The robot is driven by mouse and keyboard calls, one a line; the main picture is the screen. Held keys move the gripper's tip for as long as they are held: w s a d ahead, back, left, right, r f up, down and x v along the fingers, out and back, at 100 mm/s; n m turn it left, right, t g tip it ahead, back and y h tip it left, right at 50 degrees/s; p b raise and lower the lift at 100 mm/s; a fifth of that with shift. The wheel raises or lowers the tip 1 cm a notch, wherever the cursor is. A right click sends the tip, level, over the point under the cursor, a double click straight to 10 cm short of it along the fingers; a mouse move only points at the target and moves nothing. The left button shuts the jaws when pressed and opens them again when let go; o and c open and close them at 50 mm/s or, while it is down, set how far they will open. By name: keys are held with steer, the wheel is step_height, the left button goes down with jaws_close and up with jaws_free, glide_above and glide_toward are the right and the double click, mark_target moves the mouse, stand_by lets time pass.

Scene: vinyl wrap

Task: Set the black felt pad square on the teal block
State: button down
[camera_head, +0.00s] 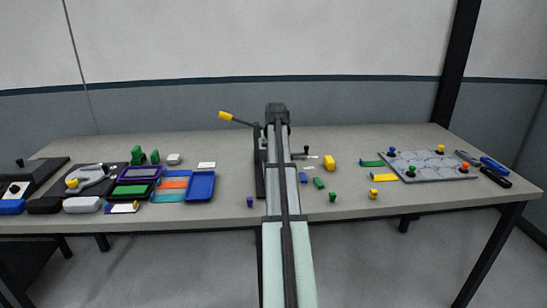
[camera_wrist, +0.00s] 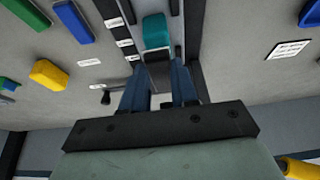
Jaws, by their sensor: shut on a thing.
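In the wrist view the two blue fingers of my gripper (camera_wrist: 161,88) are closed on a dark, flat piece, the black felt pad (camera_wrist: 160,75). The teal block (camera_wrist: 157,32) sits just beyond the fingertips, within a dark fixture (camera_wrist: 194,40) with white labels along one side. The pad appears close to the block's near end; I cannot tell whether they touch. In the head view my arm hides the gripper, pad and block.
A yellow-handled lever (camera_head: 226,115) rises left of my arm. A yellow block (camera_head: 329,163) and small green and blue pieces lie to the right. Trays, including a blue one (camera_head: 201,185), fill the left side. A grey plate with knobs (camera_head: 430,176) lies at the right.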

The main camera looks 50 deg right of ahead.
steer(key=shift+f, duration=0.9)
steer(key=shift+f, duration=0.1)
steer(key=c, duration=0.9)
jaws_free()
steer(key=shift+o, duration=0.2)
steer(key=v, duration=1.2)
